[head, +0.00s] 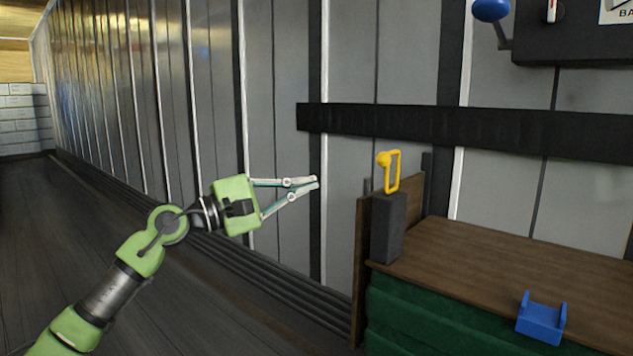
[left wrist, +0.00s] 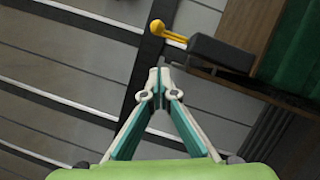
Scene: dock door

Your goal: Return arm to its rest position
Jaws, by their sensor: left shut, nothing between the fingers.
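My left gripper (head: 315,184) comes in from the left on a green arm. Its fingers meet at the tips, and it holds nothing. It is in mid-air in front of the grey ribbed wall, left of the wooden bench and apart from it. The left wrist view shows the same closed fingertips (left wrist: 159,72). My right gripper is not in either view.
A dark block (head: 388,228) with a yellow handle (head: 393,170) stands at the left end of the wooden bench top (head: 480,265). A blue bracket (head: 541,318) sits at its front edge. A dark control box (head: 580,35) with a blue knob (head: 490,10) is above. Floor at left is clear.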

